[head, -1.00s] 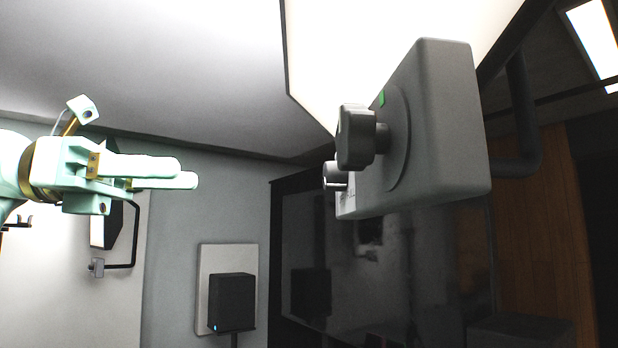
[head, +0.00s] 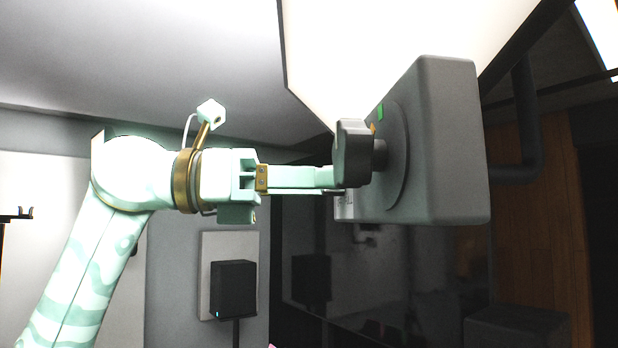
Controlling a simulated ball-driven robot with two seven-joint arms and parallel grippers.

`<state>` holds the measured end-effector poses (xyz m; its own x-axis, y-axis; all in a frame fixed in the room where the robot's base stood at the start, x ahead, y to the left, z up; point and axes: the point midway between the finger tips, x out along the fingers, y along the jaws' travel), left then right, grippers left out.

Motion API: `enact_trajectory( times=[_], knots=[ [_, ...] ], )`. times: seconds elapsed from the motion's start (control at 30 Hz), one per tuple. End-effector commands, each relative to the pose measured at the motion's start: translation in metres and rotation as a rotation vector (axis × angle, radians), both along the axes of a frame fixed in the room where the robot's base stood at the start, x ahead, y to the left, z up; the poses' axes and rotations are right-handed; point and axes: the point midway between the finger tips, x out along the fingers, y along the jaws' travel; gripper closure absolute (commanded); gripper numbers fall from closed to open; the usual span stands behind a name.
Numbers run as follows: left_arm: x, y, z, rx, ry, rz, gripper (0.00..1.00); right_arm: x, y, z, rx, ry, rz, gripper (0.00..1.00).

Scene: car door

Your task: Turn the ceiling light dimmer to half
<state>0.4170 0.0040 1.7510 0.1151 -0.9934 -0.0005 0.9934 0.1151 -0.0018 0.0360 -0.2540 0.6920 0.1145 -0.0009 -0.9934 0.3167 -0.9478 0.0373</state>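The dimmer is a dark grey box (head: 452,150) with a round dial plate (head: 398,160) on its left face. A dark knob (head: 352,153) stands out from the plate toward the left. A green mark (head: 380,112) shows at the plate's upper edge, and a small orange mark (head: 373,128) lies just below it. My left gripper (head: 328,180) comes in level from the left, and its fingertips meet the knob's left edge in the picture. The fingers overlap from this side, so their gap and any grip on the knob cannot be told. My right gripper is not in view.
A bright pale panel (head: 400,45) lies behind and above the box. A dark pipe (head: 525,120) runs behind its right side. A black speaker (head: 233,288) stands low in the background. The space below the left gripper looks clear.

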Motion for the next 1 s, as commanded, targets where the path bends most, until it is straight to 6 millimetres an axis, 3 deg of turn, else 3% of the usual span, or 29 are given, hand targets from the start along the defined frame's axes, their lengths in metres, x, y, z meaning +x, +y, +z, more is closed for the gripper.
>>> enact_trajectory(
  times=[0.13, 0.3, 0.67, 1.0],
  knots=[
    [0.0001, 0.0002, -0.0002, 0.0, 0.0, 0.0, 0.52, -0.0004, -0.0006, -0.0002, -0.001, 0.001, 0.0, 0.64],
    [0.0, 0.0004, -0.0001, 0.0, 0.0, 0.0, 0.94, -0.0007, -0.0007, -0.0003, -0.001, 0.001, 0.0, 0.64],
    [-0.0001, 0.0006, -0.0001, -0.003, 0.041, 0.001, 0.94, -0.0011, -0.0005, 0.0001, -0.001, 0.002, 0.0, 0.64],
    [0.0002, 0.001, 0.0004, -0.031, 0.265, 0.004, 0.94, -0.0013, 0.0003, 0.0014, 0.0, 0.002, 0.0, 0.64]
  ],
)
